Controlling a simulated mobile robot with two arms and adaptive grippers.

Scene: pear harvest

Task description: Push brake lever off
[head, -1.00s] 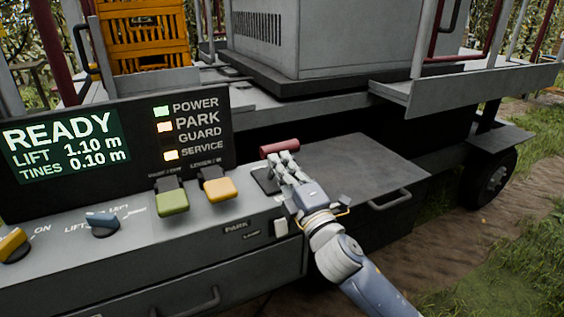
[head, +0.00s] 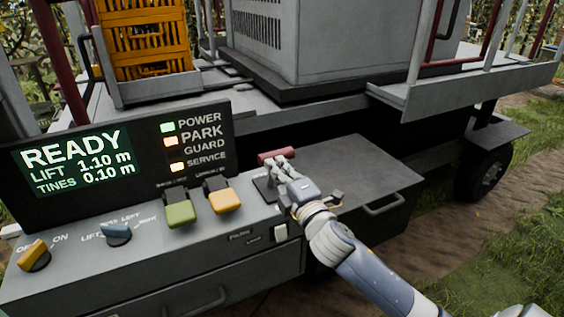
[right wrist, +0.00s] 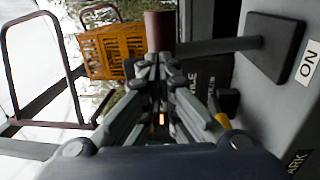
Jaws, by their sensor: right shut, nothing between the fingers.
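The brake lever has a dark red grip (head: 276,155) and stands at the right end of the control panel. In the right wrist view the red grip (right wrist: 160,32) is just beyond the fingertips, with a grey rod (right wrist: 220,46) running right to a black plate (right wrist: 275,47). My right gripper (head: 273,170) is shut and empty, close beside the lever on its near side. Its fingers (right wrist: 158,68) point toward the red grip. I cannot tell whether they touch it. The fingers hide part of the lever's base. My left gripper is not in view.
The display (head: 75,160) reads READY, with POWER, PARK and SERVICE lamps lit. Green (head: 179,213) and yellow (head: 223,200) switches and a blue knob (head: 117,234) sit left of the lever. A flat grey box top (head: 345,170) lies to the right. An orange crate (head: 145,40) stands behind.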

